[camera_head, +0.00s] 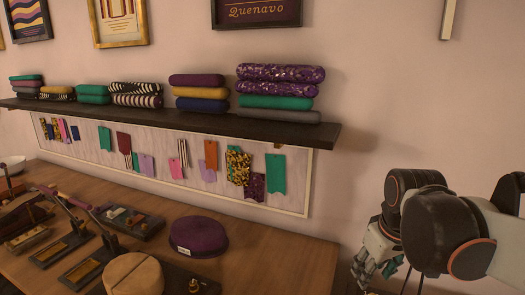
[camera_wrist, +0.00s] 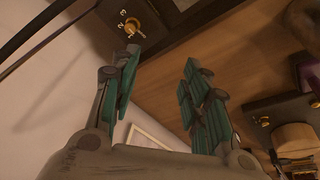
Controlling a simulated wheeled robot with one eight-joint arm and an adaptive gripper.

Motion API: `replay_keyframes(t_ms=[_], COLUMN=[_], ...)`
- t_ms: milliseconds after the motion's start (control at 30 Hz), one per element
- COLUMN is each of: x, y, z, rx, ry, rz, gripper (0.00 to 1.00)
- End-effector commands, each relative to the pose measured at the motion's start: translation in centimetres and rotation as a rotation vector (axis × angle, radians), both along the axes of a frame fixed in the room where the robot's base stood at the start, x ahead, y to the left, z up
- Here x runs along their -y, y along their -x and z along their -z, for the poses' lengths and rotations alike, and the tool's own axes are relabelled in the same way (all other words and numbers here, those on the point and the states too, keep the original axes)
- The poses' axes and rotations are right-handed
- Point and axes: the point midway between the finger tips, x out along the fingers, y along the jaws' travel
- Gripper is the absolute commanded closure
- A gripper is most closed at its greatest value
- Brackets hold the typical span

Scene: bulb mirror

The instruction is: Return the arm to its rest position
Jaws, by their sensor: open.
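My gripper (camera_head: 375,262) is at the right of the head view, beside the right end of the wooden table (camera_head: 290,262) and in front of the bare wall. My dark arm joints partly cover it. In the wrist view my gripper (camera_wrist: 160,85) shows two fingers with green pads, spread apart with nothing between them. The gripper is open and empty.
A purple round cushion (camera_head: 199,237), a wooden round block (camera_head: 133,274) and several dark tools stand on the table. A dark shelf (camera_head: 180,119) with folded fabrics runs along the wall above. A small dial (camera_wrist: 132,27) shows in the wrist view.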

Motion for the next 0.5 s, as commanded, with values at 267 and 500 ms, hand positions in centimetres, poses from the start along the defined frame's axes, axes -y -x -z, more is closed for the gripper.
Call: replay_keyframes(t_ms=[267, 500], x=[-2.3, -3.6], y=[5.2, 8.4], z=[-0.6, 0.0], rx=[0.157, 0.274], ry=[-0.051, -0.112], rz=[0.115, 0.2], gripper=[0.58, 0.58])
